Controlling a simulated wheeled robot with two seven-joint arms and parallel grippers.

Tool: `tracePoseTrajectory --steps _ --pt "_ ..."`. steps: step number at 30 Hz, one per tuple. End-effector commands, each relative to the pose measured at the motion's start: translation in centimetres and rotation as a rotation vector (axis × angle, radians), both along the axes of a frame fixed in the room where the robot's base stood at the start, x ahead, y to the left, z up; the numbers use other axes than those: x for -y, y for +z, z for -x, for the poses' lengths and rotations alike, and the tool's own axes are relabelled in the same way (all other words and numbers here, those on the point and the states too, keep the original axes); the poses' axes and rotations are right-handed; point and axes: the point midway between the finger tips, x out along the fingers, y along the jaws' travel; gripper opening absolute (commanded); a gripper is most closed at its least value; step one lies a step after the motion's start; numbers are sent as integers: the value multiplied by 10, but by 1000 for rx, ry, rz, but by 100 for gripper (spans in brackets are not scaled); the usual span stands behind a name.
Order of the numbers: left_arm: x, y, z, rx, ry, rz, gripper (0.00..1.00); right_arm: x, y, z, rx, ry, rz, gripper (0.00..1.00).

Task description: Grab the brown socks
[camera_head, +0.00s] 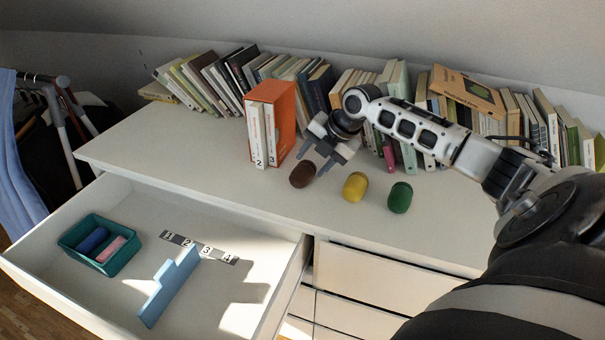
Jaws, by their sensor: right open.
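The brown socks (302,174) are a rolled, egg-shaped bundle on the white dresser top, at the left end of a loose row. My right gripper (322,160) reaches in from the right and is above and beside the brown bundle. Its fingers are apart and point down. One finger is close to the right side of the brown bundle; I cannot tell if it touches. My left gripper is not in view.
An orange box file (284,112) is just behind. Books line the back. The open drawer (130,200) holds a teal bin (66,244), a light-blue divider (167,290) and a numbered strip (198,247).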

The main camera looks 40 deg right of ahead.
Motion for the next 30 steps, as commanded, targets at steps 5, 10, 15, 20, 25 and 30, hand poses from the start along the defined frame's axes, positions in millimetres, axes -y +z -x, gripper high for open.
tracePoseTrajectory --steps 5,10,15,20,25,30 --pt "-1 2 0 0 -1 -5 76 -11 -25 -10 0 0 -5 47" --pt "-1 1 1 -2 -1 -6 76 -13 -37 -16 -1 1 -3 47" --pt "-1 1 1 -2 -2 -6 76 -13 -38 -16 -1 1 0 47" --pt "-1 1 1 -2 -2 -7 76 -13 -38 -16 -1 0 0 19" --pt "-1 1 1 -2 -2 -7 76 -13 -38 -16 -1 0 0 18" --pt "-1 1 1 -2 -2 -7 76 -13 -36 -16 0 0 -1 18"
